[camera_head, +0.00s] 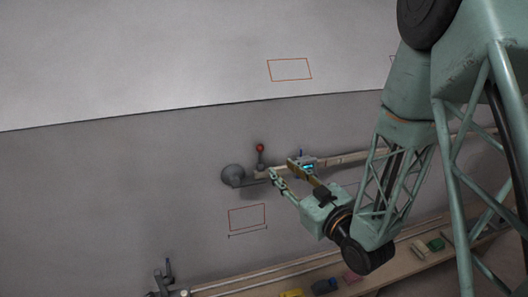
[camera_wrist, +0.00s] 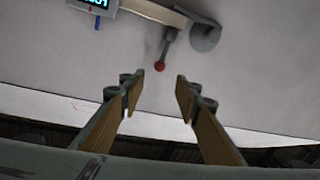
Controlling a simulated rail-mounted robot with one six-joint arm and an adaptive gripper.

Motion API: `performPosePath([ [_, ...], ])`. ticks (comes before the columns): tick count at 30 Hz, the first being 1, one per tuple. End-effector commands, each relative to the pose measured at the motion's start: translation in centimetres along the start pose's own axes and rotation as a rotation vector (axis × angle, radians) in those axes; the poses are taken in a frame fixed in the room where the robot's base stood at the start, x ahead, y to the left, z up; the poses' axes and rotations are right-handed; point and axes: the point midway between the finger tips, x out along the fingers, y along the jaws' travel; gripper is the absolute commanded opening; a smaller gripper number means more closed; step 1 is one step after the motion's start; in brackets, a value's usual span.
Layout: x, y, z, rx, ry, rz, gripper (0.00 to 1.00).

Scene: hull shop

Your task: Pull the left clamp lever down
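The clamp lever (camera_head: 260,158) is a short dark rod with a red ball knob, standing up on a wooden rail beside a round grey clamp body (camera_head: 233,176) in the head view. In the wrist view the lever (camera_wrist: 166,48) shows upside down, with its red knob toward the gap between my fingers. My gripper (camera_head: 281,170) is just right of and below the lever in the head view. In the wrist view my gripper (camera_wrist: 158,88) is open, with nothing between its fingers; the knob is beyond the fingertips, apart from them.
A small device with a blue display (camera_head: 303,163) sits on the rail (camera_head: 345,158) close to my gripper. A lower shelf (camera_head: 395,251) holds several coloured blocks. Another dark clamp (camera_head: 166,279) stands at bottom left. The wall left of the lever is bare.

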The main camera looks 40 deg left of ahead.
Motion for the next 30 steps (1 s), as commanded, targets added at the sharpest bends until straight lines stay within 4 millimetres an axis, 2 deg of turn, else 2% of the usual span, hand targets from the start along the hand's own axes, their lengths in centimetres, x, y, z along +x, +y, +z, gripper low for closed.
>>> performPosePath([
  [8,0.2,0.0,0.0,0.0,0.0,0.0,0.3],
  [14,1.3,0.0,-0.1,-0.001,0.0,0.0,0.3],
  [30,7.8,0.0,-0.1,-0.001,-0.001,-0.001,0.3],
])
